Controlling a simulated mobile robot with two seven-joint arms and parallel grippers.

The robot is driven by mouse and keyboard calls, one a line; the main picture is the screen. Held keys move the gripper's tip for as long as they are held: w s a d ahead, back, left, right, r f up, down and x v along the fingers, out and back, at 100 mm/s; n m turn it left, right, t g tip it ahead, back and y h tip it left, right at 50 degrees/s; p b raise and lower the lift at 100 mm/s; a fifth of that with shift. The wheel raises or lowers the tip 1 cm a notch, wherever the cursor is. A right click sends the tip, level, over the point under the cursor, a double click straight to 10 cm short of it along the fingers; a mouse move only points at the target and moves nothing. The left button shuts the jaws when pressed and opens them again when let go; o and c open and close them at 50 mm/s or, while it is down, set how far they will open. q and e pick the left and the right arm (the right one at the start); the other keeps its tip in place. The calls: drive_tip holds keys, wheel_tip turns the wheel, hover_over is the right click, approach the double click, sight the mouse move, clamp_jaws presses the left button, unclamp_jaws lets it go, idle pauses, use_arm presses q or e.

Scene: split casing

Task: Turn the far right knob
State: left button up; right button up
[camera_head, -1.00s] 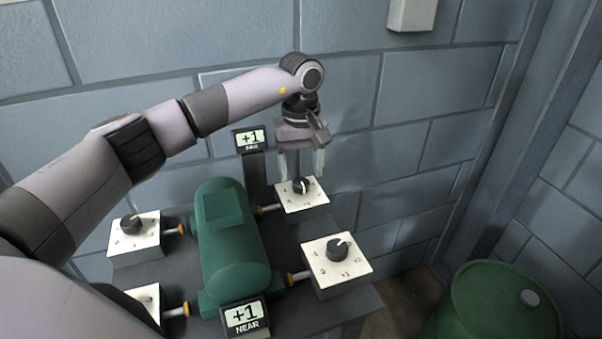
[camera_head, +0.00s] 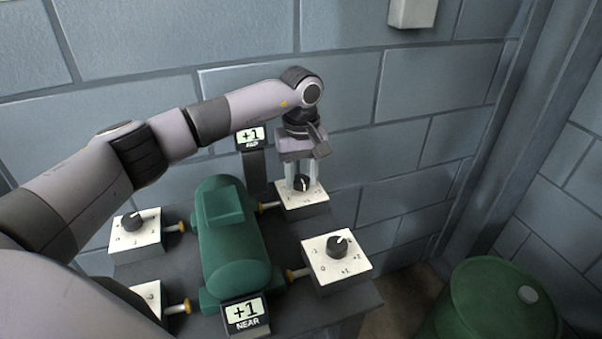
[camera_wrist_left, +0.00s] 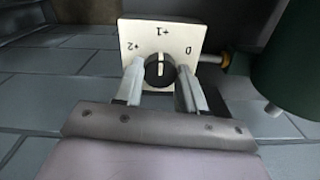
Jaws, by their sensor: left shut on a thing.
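The far right knob (camera_head: 302,183) is a black dial with a white pointer line on a white plate (camera_head: 312,199). My left gripper (camera_head: 301,181) comes down on it from above, with one finger on each side, shut on the knob. In the left wrist view the knob (camera_wrist_left: 159,72) sits between the two fingers, and its pointer line points roughly at the +1 mark. The plate (camera_wrist_left: 148,30) shows the marks +2, +1 and 0. The far display (camera_head: 250,137) reads +1. My right gripper is not in view.
A green casing (camera_head: 232,235) stands in the middle of the dark table. The near right knob (camera_head: 337,247) and far left knob (camera_head: 133,221) are on other plates. The near display (camera_head: 243,313) reads +1. A green barrel (camera_head: 490,305) stands at the right; a block wall is behind.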

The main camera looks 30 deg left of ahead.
use_arm(q)
drive_tip(key=n, duration=0.5)
drive_tip(key=shift+n, duration=0.3)
drive_tip(key=n, duration=0.6)
drive_tip(key=shift+r, duration=0.1)
drive_tip(key=n, duration=0.6)
drive_tip(key=shift+n, duration=0.4)
drive_tip(key=n+p, duration=0.1)
drive_tip(key=n, duration=0.4)
drive_tip(key=shift+w+n, duration=0.1)
drive_tip(key=shift+n, duration=0.2)
drive_tip(key=o, duration=1.1)
